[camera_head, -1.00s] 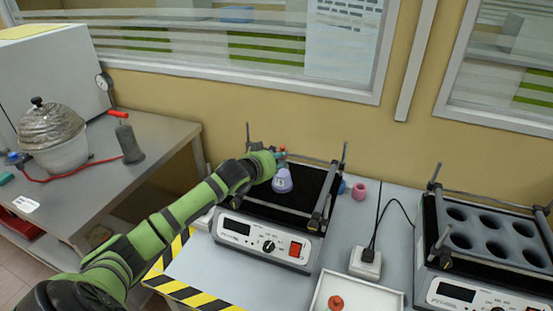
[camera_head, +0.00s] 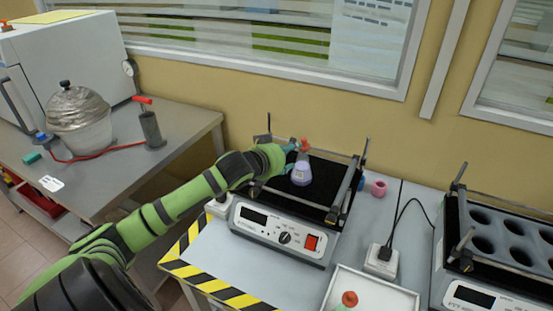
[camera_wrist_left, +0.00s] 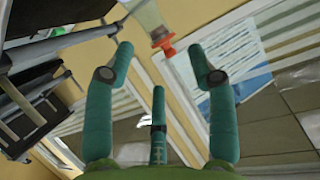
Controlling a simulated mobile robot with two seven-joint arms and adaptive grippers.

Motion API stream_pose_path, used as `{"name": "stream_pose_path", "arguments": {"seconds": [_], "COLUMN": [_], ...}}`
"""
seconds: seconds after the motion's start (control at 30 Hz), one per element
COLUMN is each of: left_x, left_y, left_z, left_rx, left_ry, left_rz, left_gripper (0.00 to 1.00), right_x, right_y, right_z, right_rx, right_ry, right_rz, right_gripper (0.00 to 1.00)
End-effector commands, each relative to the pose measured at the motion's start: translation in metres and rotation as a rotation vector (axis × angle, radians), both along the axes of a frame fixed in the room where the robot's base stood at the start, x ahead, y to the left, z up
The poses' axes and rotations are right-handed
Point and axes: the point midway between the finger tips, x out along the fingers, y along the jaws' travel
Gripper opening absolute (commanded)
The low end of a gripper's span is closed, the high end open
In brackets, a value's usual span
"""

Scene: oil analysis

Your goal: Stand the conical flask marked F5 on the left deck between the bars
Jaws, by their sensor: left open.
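A conical flask (camera_head: 302,174) with pale violet liquid and a red stopper stands upright on the black left deck (camera_head: 262,202), between its bars, near the back. Its label is too small to read. My left gripper (camera_head: 291,163) is just left of the flask's upper part. In the left wrist view my left gripper (camera_wrist_left: 160,62) is open, fingers spread and nothing between them. The flask's neck (camera_wrist_left: 147,14) and red stopper (camera_wrist_left: 165,46) show just beyond the fingertips. My right gripper is not in view.
A white tray (camera_head: 393,291) with a red-topped item (camera_head: 349,299) is at the front. A pink ring (camera_head: 378,188) lies right of the left shaker. A second shaker with round holes (camera_head: 520,255) is at the right. A power plug with cable (camera_head: 381,260) sits between them.

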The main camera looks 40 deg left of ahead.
Motion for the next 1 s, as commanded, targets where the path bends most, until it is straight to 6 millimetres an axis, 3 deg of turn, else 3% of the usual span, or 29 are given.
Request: {"name": "stream_pose_path", "arguments": {"seconds": [0.2,0.4,1.0], "left_x": [-0.036,-0.051,-0.055], "left_y": [-0.003,-0.004,-0.005], "left_z": [0.012,0.020,0.023], "left_rx": [0.001,-0.001,-0.001], "left_ry": [0.002,0.001,0.000], "left_rz": [0.000,0.000,0.000], "left_gripper": [0.56,0.56,0.56], "right_x": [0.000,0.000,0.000], "right_y": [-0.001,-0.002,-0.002], "right_z": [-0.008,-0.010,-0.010], "right_rx": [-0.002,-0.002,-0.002], "right_ry": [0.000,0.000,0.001], "right_rz": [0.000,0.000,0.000], "right_gripper": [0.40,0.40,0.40]}}
